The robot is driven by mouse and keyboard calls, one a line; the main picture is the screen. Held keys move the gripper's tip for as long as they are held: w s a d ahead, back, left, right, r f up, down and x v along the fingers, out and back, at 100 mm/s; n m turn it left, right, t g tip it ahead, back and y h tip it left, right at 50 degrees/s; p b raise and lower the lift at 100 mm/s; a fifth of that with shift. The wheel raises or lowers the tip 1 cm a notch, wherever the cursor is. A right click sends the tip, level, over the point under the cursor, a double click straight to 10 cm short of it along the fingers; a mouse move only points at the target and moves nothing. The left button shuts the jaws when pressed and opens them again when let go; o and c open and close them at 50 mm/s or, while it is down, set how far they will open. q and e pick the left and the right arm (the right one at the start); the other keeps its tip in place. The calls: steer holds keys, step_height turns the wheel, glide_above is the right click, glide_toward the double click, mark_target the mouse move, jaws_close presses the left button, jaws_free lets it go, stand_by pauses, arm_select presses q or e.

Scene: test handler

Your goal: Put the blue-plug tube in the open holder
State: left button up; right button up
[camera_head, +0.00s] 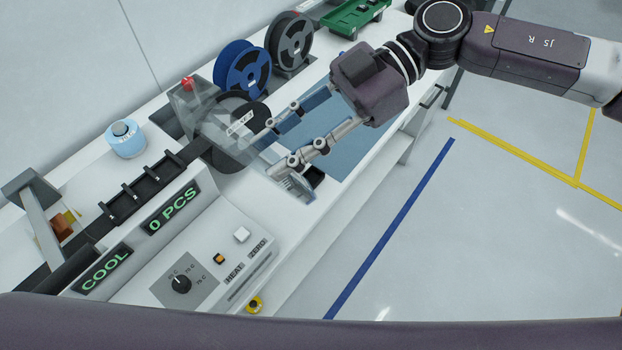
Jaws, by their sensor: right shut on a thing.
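My right gripper (273,146) reaches in from the upper right over the white bench. Its two fingers are spread apart, with their tips at a clear, see-through piece (258,158) by the round dark unit of the machine. It is shut on this piece; I cannot tell whether it is the tube or a clear cover. No blue plug can be made out. A small dark slot with a ridged clear part (296,186) lies just below the fingers, but I cannot tell whether it is the open holder. My left gripper is not in view.
A blue reel (232,72) and a dark reel (297,38) stand behind the gripper. A green tray (352,16) is at the back. A blue mat (350,150) lies under the right arm. The control panel (190,275) is in front, a blue-white roll (126,140) at left.

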steer(key=shift+w+r+m+t+y, duration=0.25)
steer(key=shift+w+m+t+y, duration=0.15)
steer(key=shift+m+t, duration=0.15)
steer(key=shift+w+r+m+t+y, duration=0.2)
steer(key=shift+w+m+t+y, duration=0.15)
steer(key=shift+m+t, duration=0.2)
steer(key=shift+w+d+m+t+y+p, duration=0.45)
steer(key=shift+w+d+m+t, duration=0.9)
steer(key=shift+w+m+t, duration=1.85)
steer(key=shift+w+d+m+t+y+p, duration=0.35)
steer(key=shift+w+d+m+t, duration=1.45)
steer(key=shift+w+t, duration=2.3)
steer(key=shift+m, duration=0.4)
steer(key=f+b, duration=0.1)
steer(key=f, duration=0.5)
steer(key=f+b, duration=0.2)
steer(key=f, duration=0.5)
steer(key=f+b, duration=0.1)
steer(key=f, duration=0.6)
steer(key=shift+a+f, duration=0.2)
steer(key=shift+a, duration=0.2)
steer(key=shift+f, duration=0.15)
steer(key=o, duration=1.2)
steer(key=shift+c, duration=0.2)
